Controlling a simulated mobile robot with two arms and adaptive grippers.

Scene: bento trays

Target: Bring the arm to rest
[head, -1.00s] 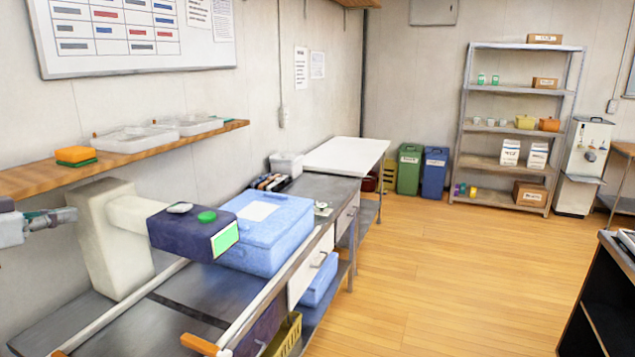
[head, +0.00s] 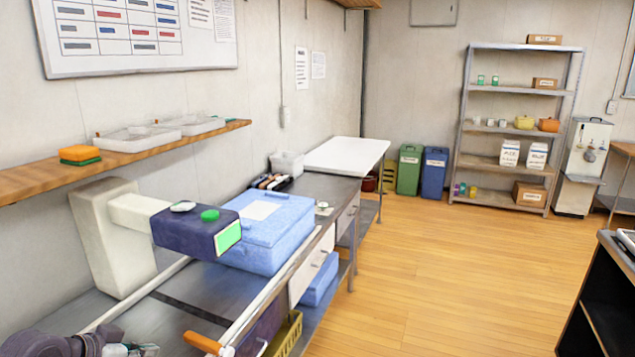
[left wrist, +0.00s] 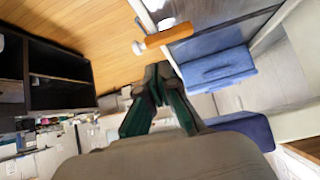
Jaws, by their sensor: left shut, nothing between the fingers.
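My left gripper (head: 130,350) shows at the bottom left edge of the head view, partly cut off, low over the near end of the grey metal bench (head: 60,315). In the left wrist view its green-sided fingers (left wrist: 157,74) meet at the tips with nothing between them. My right gripper is in neither view.
On the bench stand a white machine with a dark purple arm (head: 185,233) and a large blue box (head: 265,245). A rail with an orange end (head: 202,342) runs along the front edge. A wooden wall shelf (head: 40,181) hangs above. The wooden floor (head: 430,270) is clear.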

